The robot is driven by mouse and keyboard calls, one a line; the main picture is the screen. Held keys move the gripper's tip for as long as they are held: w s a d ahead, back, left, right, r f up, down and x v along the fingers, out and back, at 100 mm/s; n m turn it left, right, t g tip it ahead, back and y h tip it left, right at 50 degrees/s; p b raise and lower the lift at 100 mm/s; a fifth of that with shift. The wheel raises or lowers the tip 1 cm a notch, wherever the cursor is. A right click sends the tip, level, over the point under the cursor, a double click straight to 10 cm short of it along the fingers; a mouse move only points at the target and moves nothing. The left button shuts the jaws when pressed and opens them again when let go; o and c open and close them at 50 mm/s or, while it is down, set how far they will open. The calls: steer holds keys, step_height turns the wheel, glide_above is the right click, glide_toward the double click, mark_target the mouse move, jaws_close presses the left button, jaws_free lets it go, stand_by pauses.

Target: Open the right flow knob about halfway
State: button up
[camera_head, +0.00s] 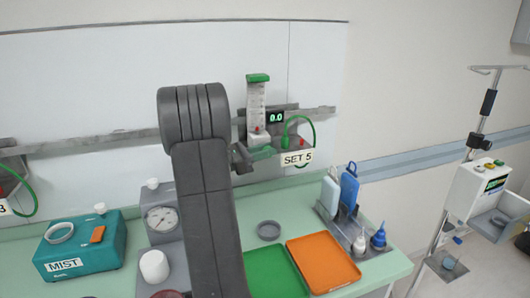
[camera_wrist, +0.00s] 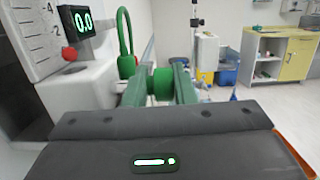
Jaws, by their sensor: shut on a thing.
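The right flowmeter (camera_head: 256,105) hangs on the wall rail, a clear scaled tube with a green cap. Its display (camera_head: 276,117) reads 0.0, as it does in the wrist view (camera_wrist: 80,21). A red ball (camera_wrist: 69,54) sits at the bottom of the scale. A "SET 5" label (camera_head: 297,158) is below. The green flow knob (camera_wrist: 162,82) is between the fingers of my gripper (camera_wrist: 160,88), which is shut on it. The knob's turn angle is not readable.
A green hose (camera_wrist: 125,35) loops close beside the knob. Below, the counter holds a teal MIST box (camera_head: 80,262), a gauge unit (camera_head: 163,218), an orange tray (camera_head: 323,264), a green tray (camera_head: 272,272) and a bottle rack (camera_head: 345,228). A pump stand (camera_head: 478,195) is at right.

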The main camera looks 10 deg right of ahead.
steer(key=o, duration=0.7)
steer(key=shift+s+d+f, duration=0.1)
steer(key=shift+f, duration=0.1)
steer(key=shift+c, duration=0.2)
steer(key=shift+o, duration=1)
steer(key=shift+s+r, duration=0.15)
steer(key=b+v, duration=0.1)
steer(key=v, duration=0.6)
steer(key=shift+a, duration=0.3)
